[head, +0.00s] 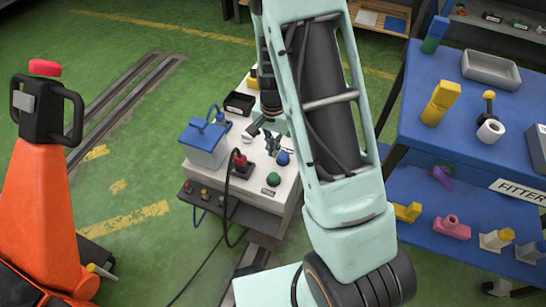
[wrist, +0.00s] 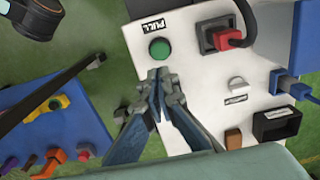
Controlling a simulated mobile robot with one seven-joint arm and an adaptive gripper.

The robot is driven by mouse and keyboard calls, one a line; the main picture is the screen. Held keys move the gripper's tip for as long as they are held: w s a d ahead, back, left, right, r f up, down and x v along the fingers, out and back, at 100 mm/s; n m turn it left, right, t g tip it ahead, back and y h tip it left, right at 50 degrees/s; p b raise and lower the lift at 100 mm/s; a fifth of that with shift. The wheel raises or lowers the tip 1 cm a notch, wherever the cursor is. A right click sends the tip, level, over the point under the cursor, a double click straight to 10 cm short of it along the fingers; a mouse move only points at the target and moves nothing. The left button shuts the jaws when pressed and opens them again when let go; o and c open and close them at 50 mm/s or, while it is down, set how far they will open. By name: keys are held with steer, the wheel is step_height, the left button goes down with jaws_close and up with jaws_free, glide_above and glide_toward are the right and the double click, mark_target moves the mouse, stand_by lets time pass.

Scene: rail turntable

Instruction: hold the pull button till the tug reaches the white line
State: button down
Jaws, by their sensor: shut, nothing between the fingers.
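The green pull button (head: 273,179) sits on the white top of the control cabinet (head: 285,190). It also shows in the wrist view (wrist: 159,50), beside a label reading PULL. My gripper (head: 272,146) is shut and empty, over the cabinet top. In the wrist view its fingertips (wrist: 160,76) lie just below the green button in the picture and leave it uncovered. I see no contact; the height gap is hard to judge. I cannot make out the tug or the white line.
A red plug (head: 240,160) with a black cable, a blue-lidded box (head: 204,140) and a black tray (head: 239,103) share the cabinet top. An orange machine (head: 40,210) stands left. Floor rails (head: 130,90) run behind it. A blue workbench (head: 460,110) with parts stands right.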

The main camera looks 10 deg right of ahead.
mark_target(273, 178)
step_height(273, 178, down, 13)
steer(key=b, duration=0.3)
steer(key=shift+r, duration=0.2)
steer(key=shift+f+b, duration=0.8)
steer(key=shift+f, duration=0.25)
steer(key=shift+s+f, duration=0.15)
steer(key=shift+s, duration=0.15)
stand_by(2.6)
step_height(273, 178, up, 15)
steer(key=p, duration=0.5)
steer(key=shift+w+f, duration=0.15)
steer(key=shift+w, duration=0.25)
